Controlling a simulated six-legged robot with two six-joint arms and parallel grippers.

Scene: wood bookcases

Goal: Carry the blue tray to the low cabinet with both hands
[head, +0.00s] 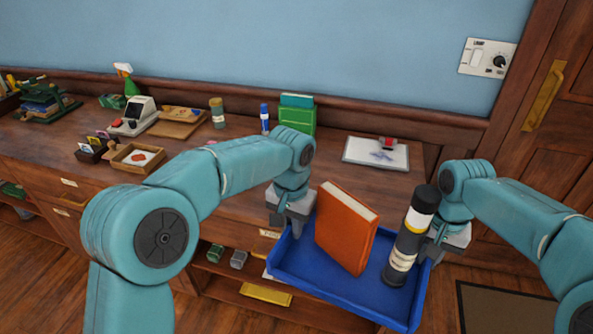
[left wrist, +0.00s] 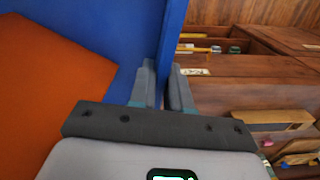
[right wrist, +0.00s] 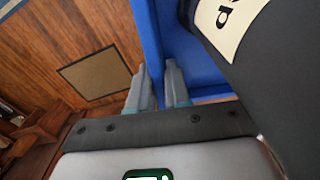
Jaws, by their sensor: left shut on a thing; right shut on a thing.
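The blue tray (head: 338,296) is held in front of the low cabinet (head: 342,186) in the head view. An orange book (head: 344,228) stands upright in it, with a dark bottle (head: 409,240) with a pale label to its right. My left gripper (head: 288,228) is shut on the tray's left wall; the left wrist view shows its fingers (left wrist: 164,88) on either side of the blue wall (left wrist: 172,40). My right gripper (head: 436,256) is shut on the right wall, also seen between the fingers in the right wrist view (right wrist: 158,88). The fingertips are partly hidden in the head view.
Open shelves (head: 235,270) lie below. A door (head: 545,130) stands at right; a mat (head: 505,306) lies on the floor.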

